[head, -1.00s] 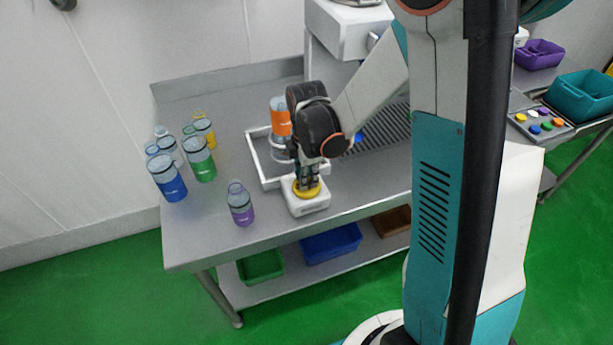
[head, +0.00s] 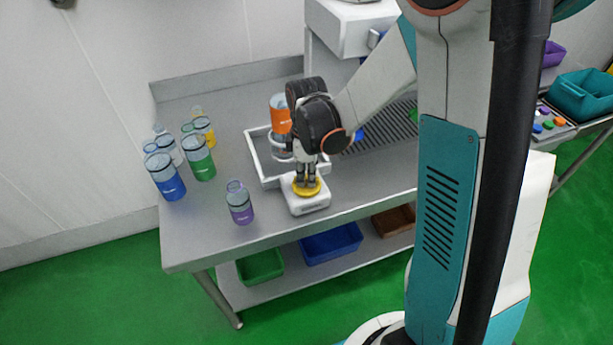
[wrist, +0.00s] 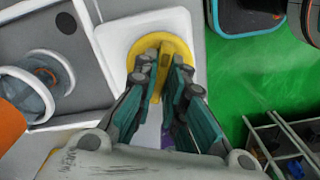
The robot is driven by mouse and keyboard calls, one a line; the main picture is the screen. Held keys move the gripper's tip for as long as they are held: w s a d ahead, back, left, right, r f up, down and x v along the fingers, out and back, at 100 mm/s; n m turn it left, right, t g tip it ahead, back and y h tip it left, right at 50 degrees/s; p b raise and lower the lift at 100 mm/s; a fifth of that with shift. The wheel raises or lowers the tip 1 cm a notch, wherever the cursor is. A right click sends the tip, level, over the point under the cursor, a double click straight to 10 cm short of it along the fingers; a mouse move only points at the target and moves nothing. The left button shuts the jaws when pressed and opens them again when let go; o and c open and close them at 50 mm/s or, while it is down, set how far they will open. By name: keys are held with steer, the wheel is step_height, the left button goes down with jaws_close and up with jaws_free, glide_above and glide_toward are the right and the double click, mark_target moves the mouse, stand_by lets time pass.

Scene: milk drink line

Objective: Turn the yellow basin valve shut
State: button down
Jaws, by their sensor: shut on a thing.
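The yellow basin valve (head: 315,189) is a round knob on a white block (head: 308,205) near the front edge of the steel table. In the wrist view the valve (wrist: 181,50) shows a raised bar across its middle. My gripper (head: 307,185) points down onto the valve. In the wrist view my gripper (wrist: 163,72) has its two fingers on either side of the bar, shut on it. Part of the valve is hidden behind the fingers.
A white-framed basin (head: 256,160) holding an orange-banded bottle (head: 280,114) is just behind the valve. A purple bottle (head: 239,203) stands to the left, with several other bottles farther left. Coloured bins (head: 331,244) sit on the lower shelf.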

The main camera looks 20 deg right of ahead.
mark_target(306, 177)
steer(key=m+b, duration=0.1)
steer(key=m, duration=1.1)
steer(key=shift+m+b, duration=0.4)
stand_by(0.3)
steer(key=c, duration=1.7)
jaws_free()
steer(key=shift+o, duration=0.2)
step_height(306, 177, up, 12)
